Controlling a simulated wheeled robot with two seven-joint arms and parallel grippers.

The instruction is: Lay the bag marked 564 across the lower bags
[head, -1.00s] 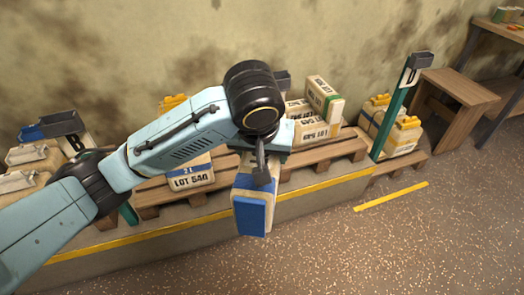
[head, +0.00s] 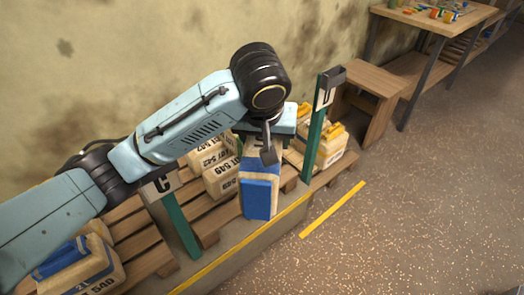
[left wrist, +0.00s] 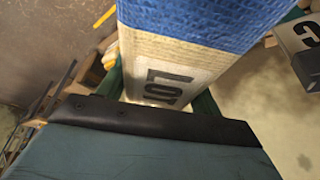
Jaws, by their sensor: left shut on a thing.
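My left gripper (head: 268,148) is shut on a pale bag with a broad blue band (head: 258,198). The bag hangs upright below the jaws, in front of the middle pallet in the head view. In the left wrist view the bag (left wrist: 170,65) fills the upper middle, between the fingers, with "LOT" readable; its number is hidden. Behind it, pale bags (head: 222,182) with marks like 542 and 549 lie on the pallet, partly covered by my arm and the held bag. My right gripper is in neither view.
A teal post with a C sign (head: 180,222) stands left of these bags, another teal post (head: 315,140) right. Blue-banded bags (head: 100,268) lie at lower left. Yellow-topped bags (head: 325,140), a wooden stand (head: 375,95) and a table (head: 440,17) are right. The floor in front is clear.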

